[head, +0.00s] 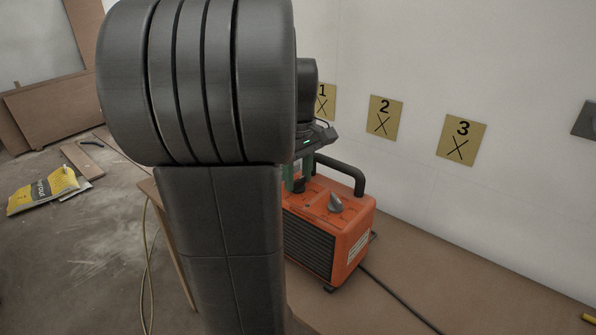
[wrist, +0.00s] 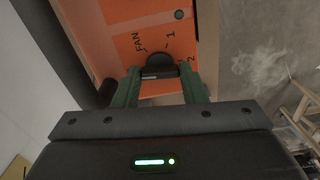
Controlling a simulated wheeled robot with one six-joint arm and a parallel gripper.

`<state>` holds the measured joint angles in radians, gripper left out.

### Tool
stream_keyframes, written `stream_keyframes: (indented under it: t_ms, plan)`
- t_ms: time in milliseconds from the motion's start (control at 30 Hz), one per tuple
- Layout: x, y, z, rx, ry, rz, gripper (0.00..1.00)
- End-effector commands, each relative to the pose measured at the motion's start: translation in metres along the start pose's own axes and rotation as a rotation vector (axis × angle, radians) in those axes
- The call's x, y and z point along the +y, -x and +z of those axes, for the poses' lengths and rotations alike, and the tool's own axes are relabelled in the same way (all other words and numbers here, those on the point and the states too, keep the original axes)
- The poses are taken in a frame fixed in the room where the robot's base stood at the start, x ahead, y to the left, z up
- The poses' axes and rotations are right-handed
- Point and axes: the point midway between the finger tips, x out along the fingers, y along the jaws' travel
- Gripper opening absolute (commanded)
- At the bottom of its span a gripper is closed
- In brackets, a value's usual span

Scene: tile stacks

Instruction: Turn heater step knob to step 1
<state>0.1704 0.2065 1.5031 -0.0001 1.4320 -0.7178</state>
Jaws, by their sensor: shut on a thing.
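The orange heater (head: 335,235) stands on the brown bench, with a black handle and a dark front grille. In the wrist view its orange top (wrist: 115,25) carries the marks FAN, 1 and 2 around the dark step knob (wrist: 159,62). My gripper (wrist: 160,75) has its green fingers on both sides of this knob and is shut on it. The knob's pointer direction is hard to tell. A second, grey knob (head: 335,203) shows free on the heater top in the head view. My arm hides the heater's left part there.
Plates marked 1, 2 (head: 385,117) and 3 (head: 461,139) hang on the white wall behind. A black cable (head: 400,298) runs right from the heater along the bench (head: 440,265). A yellow bag (head: 45,190) and boards lie on the floor at left.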

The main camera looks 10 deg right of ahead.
Motion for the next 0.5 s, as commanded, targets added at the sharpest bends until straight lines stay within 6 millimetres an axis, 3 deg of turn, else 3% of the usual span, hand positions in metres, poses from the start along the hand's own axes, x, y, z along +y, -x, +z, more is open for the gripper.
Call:
stream_keyframes:
  t_ms: [500]
  plan:
    - [0.0000, 0.0033, -0.0001, -0.001, -0.462, -0.001, 0.15]
